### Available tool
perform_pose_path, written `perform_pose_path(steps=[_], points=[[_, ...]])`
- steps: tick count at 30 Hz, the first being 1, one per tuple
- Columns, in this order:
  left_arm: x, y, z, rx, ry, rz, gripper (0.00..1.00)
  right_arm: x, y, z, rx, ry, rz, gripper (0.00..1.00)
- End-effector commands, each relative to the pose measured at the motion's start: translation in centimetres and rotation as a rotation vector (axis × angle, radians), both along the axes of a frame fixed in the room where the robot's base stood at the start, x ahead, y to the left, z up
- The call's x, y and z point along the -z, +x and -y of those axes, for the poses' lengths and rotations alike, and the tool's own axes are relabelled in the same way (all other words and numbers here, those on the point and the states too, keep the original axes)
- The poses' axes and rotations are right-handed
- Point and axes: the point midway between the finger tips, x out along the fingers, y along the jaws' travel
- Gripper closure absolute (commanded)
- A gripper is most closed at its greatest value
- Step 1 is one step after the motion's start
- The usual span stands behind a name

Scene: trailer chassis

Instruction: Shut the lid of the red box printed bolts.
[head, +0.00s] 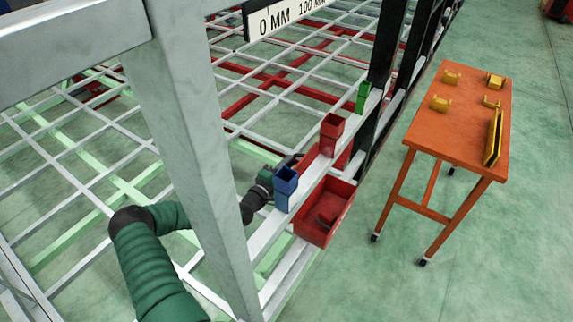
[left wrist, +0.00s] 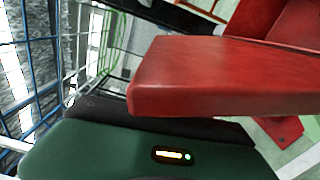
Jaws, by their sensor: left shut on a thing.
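The red box (head: 318,228) hangs on the near side of the grey rail in the head view. It is open at the top, and a dark red shape shows inside it. No print on it can be read. Its red lid (left wrist: 225,75) fills the middle of the left wrist view as a thick slab close to my gripper. In the head view the lid stands raised behind the rail, largely hidden. My left gripper (head: 294,161) reaches in from behind the rail and is shut on the lid. Its fingertips are partly hidden by the blue holder. My right gripper is not in view.
A blue holder (head: 285,187), a red holder (head: 331,133) and a green holder (head: 362,97) stand along the rail. An orange table (head: 462,115) with yellow parts stands right; the floor between is clear.

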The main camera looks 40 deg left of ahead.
Motion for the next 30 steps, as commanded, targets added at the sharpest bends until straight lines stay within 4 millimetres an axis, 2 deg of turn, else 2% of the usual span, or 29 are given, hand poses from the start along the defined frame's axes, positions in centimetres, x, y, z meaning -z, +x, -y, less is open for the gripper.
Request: perform_pose_path(steps=[1,6,17,30], points=[[0.6,-0.1,0.6,0.011,0.0,-0.012,1.0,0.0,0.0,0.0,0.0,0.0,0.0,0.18],[0.5,-0.1,0.7,0.011,0.008,-0.014,1.0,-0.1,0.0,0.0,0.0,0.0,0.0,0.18],[-0.4,0.1,1.7,0.014,0.09,-0.024,1.0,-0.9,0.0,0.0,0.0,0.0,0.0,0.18],[-2.3,0.5,5.3,0.016,0.403,-0.057,1.0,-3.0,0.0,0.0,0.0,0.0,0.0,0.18]])
